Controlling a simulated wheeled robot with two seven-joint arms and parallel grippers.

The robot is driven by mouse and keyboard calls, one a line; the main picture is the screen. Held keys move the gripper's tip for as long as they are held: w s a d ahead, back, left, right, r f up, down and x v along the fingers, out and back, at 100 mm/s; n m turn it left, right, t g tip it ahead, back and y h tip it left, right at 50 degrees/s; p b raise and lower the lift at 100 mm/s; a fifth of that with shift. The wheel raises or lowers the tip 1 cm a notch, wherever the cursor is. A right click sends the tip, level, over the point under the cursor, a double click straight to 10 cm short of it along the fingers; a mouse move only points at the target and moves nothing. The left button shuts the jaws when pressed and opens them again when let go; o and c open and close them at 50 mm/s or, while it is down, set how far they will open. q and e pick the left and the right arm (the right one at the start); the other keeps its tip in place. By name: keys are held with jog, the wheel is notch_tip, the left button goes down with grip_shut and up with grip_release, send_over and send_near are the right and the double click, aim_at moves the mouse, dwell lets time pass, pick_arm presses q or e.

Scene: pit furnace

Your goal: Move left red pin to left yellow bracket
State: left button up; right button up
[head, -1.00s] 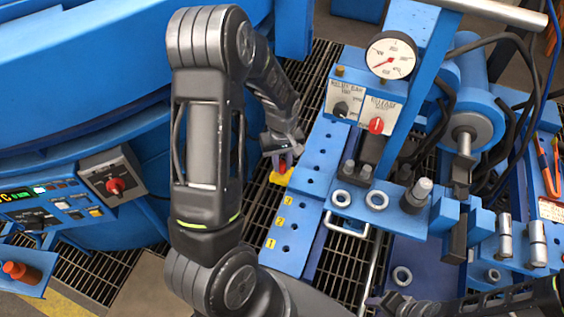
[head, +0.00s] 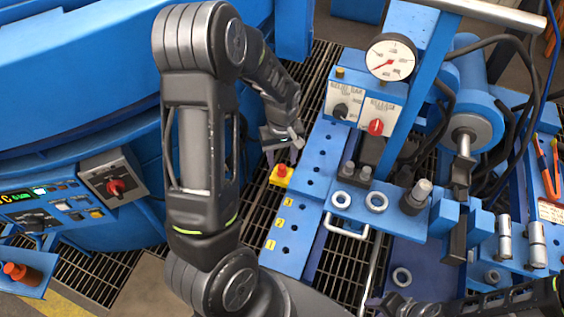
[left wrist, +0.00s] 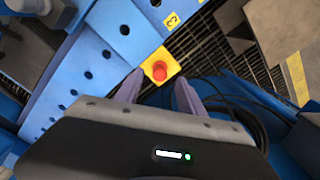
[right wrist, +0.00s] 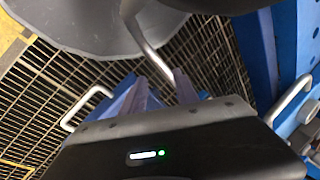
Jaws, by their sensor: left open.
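The red pin (head: 282,170) sits in the yellow bracket (head: 275,179) on the left side of the blue numbered rail. In the left wrist view the red pin (left wrist: 159,71) stands in the yellow bracket (left wrist: 166,59), just beyond the fingertips. My left gripper (head: 283,152) is open and empty, just behind the bracket in the head view. Its fingers (left wrist: 157,82) show spread apart, with the pin clear of them.
The blue rail (head: 285,238) with holes runs beside the bracket. A release box (head: 367,105) with knobs and a gauge (head: 391,57) stand behind. A control panel (head: 50,207) is at the left. Floor grating (head: 105,270) lies open below.

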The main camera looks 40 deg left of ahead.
pick_arm(q)
notch_tip(320, 180, up, 5)
jog(key=shift+f, duration=0.1)
dwell(1.1)
